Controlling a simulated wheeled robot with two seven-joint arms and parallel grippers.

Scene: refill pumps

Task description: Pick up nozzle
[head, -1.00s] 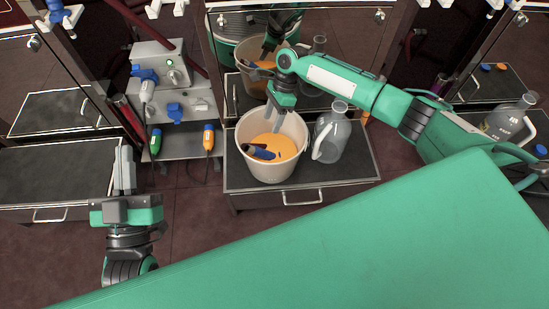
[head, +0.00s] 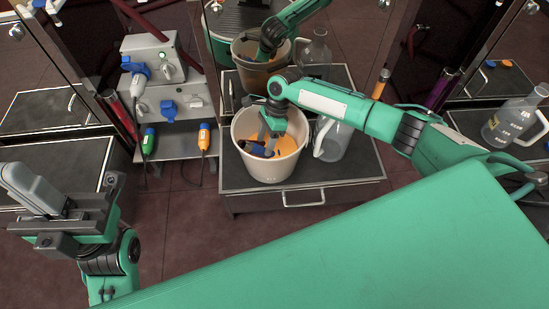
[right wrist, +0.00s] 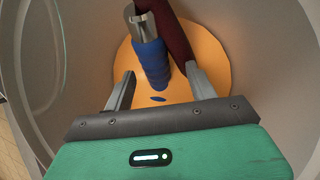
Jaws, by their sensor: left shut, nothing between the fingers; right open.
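The nozzle (head: 257,150), with a blue body, lies in a cream bucket (head: 243,162) holding orange liquid. In the right wrist view the nozzle (right wrist: 153,65) has a ribbed blue grip and a grey metal end, with a dark red part beside it. My right gripper (head: 269,143) reaches down inside the bucket. In the right wrist view, my right gripper (right wrist: 161,86) is open, with the blue grip showing between and beyond its fingers; contact cannot be told. My left gripper (head: 20,180) is shut and empty at the far left, away from the bucket.
The bucket stands on a black-topped drawer unit (head: 350,165), with a clear jug (head: 332,140) close on its right. Green (head: 149,142) and orange (head: 204,138) connectors hang left of it. Another jug (head: 510,122) stands far right. Mirrored panels are behind.

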